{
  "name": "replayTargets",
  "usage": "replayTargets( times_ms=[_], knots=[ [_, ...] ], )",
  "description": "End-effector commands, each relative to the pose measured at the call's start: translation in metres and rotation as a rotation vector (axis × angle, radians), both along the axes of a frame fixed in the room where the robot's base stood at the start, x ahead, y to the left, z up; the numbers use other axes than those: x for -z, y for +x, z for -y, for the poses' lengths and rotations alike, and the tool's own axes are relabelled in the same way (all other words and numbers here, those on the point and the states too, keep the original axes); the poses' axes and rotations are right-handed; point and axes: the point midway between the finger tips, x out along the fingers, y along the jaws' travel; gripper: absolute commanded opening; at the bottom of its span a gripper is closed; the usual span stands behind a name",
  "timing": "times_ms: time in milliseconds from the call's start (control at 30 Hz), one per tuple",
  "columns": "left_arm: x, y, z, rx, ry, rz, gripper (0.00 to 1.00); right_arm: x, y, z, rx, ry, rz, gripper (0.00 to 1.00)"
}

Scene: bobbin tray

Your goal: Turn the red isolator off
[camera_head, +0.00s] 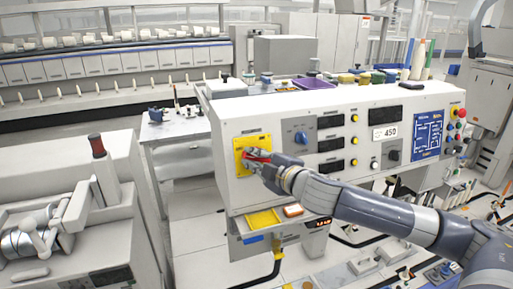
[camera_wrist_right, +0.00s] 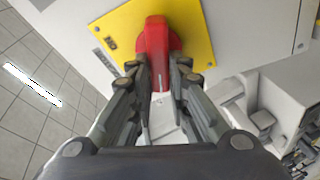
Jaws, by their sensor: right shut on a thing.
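The red isolator (camera_head: 258,155) is a red handle on a yellow plate (camera_head: 243,143) at the left end of the white control panel's front. In the right wrist view the red isolator (camera_wrist_right: 155,45) stands out from the yellow plate (camera_wrist_right: 112,28). My right gripper (camera_head: 256,160) is at the handle. In the right wrist view my right gripper (camera_wrist_right: 160,80) has its fingers on both sides of the handle's lower end, shut on it. The fingers partly cover the handle in the head view. My left gripper is not in view.
A yellow tray (camera_head: 262,220) sits below the panel.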

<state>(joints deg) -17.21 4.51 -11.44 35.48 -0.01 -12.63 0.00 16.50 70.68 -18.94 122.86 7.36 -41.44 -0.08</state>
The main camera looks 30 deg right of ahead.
Motion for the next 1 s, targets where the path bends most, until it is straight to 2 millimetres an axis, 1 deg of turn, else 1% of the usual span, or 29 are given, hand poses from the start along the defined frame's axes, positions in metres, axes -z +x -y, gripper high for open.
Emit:
replayTargets(
  times_ms=[33,100,400,633,1000],
  knots=[
    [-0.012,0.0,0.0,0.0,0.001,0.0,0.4,-0.006,0.0,0.002,-0.005,-0.041,-0.01,0.0],
    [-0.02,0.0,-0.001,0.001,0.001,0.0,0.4,-0.006,0.0,0.002,-0.019,-0.095,-0.023,0.0],
    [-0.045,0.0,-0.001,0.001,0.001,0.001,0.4,-0.002,0.0,0.001,-0.064,-0.275,-0.065,0.0],
    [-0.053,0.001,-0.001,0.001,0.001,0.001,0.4,0.001,0.0,0.001,-0.082,-0.344,-0.08,0.0],
    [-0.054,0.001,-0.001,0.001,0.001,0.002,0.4,0.003,0.0,0.002,-0.086,-0.368,-0.085,0.0]
  ],
)
